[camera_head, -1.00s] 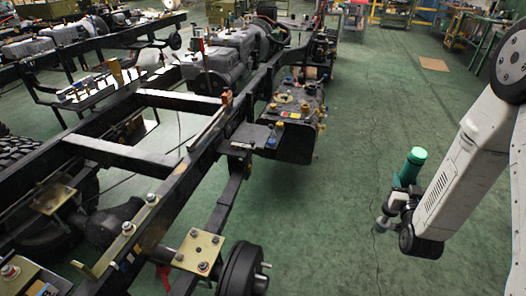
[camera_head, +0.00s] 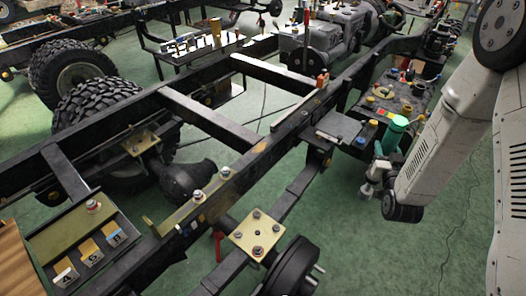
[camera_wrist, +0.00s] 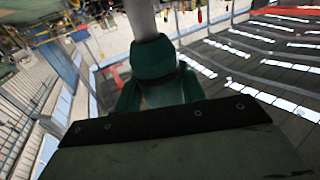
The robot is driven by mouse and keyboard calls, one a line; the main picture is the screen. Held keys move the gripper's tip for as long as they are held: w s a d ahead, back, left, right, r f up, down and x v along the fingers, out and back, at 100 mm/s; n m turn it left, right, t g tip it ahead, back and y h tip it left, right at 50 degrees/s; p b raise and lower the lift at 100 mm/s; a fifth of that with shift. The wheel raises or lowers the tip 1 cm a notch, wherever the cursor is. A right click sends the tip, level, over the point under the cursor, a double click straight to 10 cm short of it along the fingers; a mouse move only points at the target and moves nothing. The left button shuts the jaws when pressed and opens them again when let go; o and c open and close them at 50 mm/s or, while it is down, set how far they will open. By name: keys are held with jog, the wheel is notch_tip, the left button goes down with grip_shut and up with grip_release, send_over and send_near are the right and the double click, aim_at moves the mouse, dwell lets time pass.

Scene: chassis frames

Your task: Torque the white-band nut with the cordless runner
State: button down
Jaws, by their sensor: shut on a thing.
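My gripper (camera_head: 380,172) is at the right of the head view, shut on the cordless runner (camera_head: 394,136), a green tool with a glowing green end pointing up. In the wrist view the green runner (camera_wrist: 158,78) fills the upper middle, and its working end is hidden. Bolts with nuts stand on the chassis rail (camera_head: 197,196) and (camera_head: 225,172). Several more nuts sit on a brass-coloured plate (camera_head: 246,223) by the hub. Another nut with a reddish band (camera_head: 93,206) is on the left bracket. I cannot tell which nut has the white band. The runner is apart from these nuts.
The black chassis frame (camera_head: 200,117) spans the view. A dark hub drum (camera_head: 287,268) sticks out at the bottom. A black step with small items (camera_head: 365,133) lies near the runner. Green floor (camera_head: 400,260) is clear at lower right.

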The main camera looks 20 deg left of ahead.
jog(key=s+a+n+g+y, duration=0.1)
jog(key=s+a+n+y, duration=0.2)
jog(key=a, duration=1)
jog(key=s+a+n+g+y, duration=0.2)
jog(key=s+a+y, duration=0.25)
jog(key=a, duration=0.85)
jog(key=s+a+n+g+y, duration=0.15)
jog(key=s+a, duration=0.35)
jog(key=a, duration=0.7)
notch_tip(320, 180, down, 7)
jog(key=shift+a+f+y, duration=0.15)
jog(key=shift+f+y, duration=0.05)
jog(key=shift+y, duration=0.1)
jog(key=shift+f+t, duration=0.25)
jog(key=shift+f, duration=1.6)
dwell(1.7)
